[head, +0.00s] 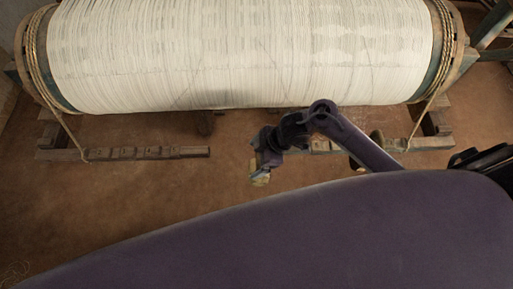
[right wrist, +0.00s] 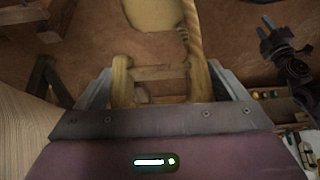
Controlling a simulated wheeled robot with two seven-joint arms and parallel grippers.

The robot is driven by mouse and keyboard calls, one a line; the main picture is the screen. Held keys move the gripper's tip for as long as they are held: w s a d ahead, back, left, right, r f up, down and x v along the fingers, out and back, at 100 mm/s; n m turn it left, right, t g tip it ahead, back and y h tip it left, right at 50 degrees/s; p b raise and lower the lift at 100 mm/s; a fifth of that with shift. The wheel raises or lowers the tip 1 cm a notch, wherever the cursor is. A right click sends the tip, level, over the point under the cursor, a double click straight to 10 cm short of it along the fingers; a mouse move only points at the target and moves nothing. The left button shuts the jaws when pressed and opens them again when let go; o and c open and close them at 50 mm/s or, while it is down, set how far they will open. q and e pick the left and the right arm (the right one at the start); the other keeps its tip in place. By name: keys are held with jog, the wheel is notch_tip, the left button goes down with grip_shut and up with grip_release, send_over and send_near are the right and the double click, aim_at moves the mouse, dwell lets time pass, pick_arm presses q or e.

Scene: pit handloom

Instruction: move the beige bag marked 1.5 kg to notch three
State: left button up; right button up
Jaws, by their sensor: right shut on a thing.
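The beige bag (head: 260,179) shows small below my right gripper (head: 264,166) in the head view. In the right wrist view the bag (right wrist: 152,13) is at the top, partly cut off, with a cord-like strand at its right. My right gripper is shut on a tan, wood-coloured piece (right wrist: 160,72) that seems to belong to the bag. No mark on the bag can be read. A notched wooden bar (head: 130,153) lies at the left below the beam. A second bar (head: 322,146) at the right is partly hidden by my right arm. My left gripper is not seen.
The wide warp beam (head: 240,55), wound with white yarn, fills the back. Ropes (head: 68,128) run down from its ends. Brown floor (head: 150,200) is open in front of the left bar. Several small items (right wrist: 268,94) lie at the right in the wrist view.

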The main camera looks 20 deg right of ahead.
jog(key=s+a+r+p, duration=0.1)
jog(key=s+a+p, duration=0.1)
jog(key=s, duration=0.6)
jog(key=shift+a+p, duration=0.25)
jog(key=shift+p, duration=0.25)
jog(key=shift+s+r, duration=0.1)
dwell(0.8)
